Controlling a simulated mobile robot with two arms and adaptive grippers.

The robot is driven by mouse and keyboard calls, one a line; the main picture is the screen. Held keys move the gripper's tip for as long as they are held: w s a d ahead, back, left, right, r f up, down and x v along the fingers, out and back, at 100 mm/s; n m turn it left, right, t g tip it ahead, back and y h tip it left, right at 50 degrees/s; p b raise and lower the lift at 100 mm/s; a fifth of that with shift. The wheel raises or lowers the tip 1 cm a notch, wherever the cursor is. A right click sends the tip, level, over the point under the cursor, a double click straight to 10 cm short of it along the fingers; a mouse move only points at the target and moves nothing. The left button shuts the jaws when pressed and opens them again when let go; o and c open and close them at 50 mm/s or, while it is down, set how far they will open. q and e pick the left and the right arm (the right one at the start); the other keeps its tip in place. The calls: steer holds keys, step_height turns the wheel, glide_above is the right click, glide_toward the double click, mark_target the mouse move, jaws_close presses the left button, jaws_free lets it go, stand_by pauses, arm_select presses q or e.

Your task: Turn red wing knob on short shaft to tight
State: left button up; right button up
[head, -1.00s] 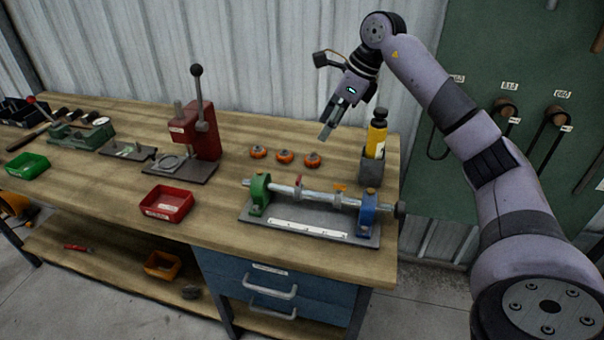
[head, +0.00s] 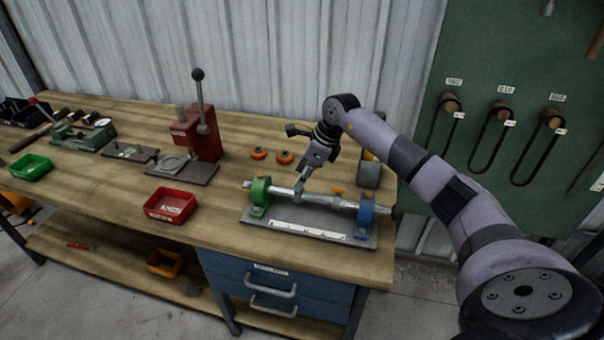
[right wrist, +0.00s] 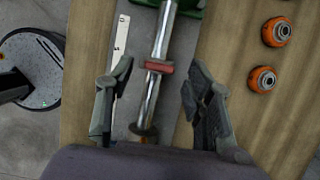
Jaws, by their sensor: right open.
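The red wing knob (right wrist: 159,67) sits on the bright shaft (right wrist: 154,96) in the right wrist view, lying across it. In the head view my gripper covers the knob. The shaft (head: 325,197) runs between a green block (head: 260,196) and a blue block (head: 365,216) on a grey base plate. My right gripper (head: 301,190) is over the shaft, pointing down. In the right wrist view its open fingers (right wrist: 160,72) stand one on each side of the knob, with gaps and no visible contact. My left gripper is not in view.
Orange round parts (head: 258,153) lie behind the fixture; two also show in the right wrist view (right wrist: 262,79). A dark holder (head: 369,172) stands behind the blue block, partly hidden by my arm. A red tray (head: 171,205) and a red lever press (head: 196,135) stand left.

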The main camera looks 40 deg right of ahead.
steer(key=shift+w+a+f, duration=0.1)
steer(key=shift+f, duration=0.35)
jaws_close()
stand_by(0.4)
